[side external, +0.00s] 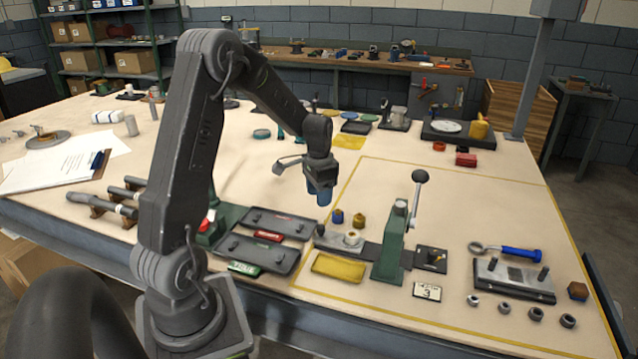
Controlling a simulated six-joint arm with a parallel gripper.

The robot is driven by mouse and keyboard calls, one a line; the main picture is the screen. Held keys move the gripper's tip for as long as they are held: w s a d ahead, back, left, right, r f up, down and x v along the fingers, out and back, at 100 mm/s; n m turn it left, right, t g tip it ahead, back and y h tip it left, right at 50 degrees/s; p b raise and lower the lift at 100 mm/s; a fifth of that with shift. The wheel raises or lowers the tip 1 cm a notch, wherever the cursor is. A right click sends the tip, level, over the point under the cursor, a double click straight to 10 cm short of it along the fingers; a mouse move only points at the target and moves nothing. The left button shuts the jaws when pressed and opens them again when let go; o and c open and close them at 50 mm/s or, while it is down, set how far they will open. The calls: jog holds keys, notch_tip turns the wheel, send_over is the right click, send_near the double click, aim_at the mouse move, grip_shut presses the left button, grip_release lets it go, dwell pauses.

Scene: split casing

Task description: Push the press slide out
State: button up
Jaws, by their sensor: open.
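The green press (391,247) stands upright on the table, right of centre, with a lever ending in a dark ball knob (420,176). A dark flat track (371,254) runs through its foot. At the track's left end is a grey slide plate (326,239) with a round metal part (352,238) on it, outside the press frame on its left. At the right end is a dark plate (431,258) with a small yellowish piece. My gripper (318,194) has blue fingertips, points down and is open and empty. It hangs above the table, up and left of the slide plate.
Blue (338,216) and brass (359,220) small parts stand just behind the slide. A yellow tray (338,268) lies in front, dark trays (258,253) to the left. The table behind the press is mostly clear.

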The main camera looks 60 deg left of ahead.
jog(key=shift+r, duration=1.65)
jog(key=s+d+r+t+y, duration=0.1)
jog(key=s+d+r, duration=0.1)
jog(key=d+r, duration=0.4)
jog(key=s+d+r+t, duration=0.15)
jog(key=d+r, duration=0.25)
jog(key=d, duration=0.4)
jog(key=s+d+r+t+h, duration=0.1)
jog(key=s+d+r+t, duration=0.2)
jog(key=s+d, duration=0.8)
jog(key=shift+s+d, duration=0.35)
jog(key=shift+d, duration=0.15)
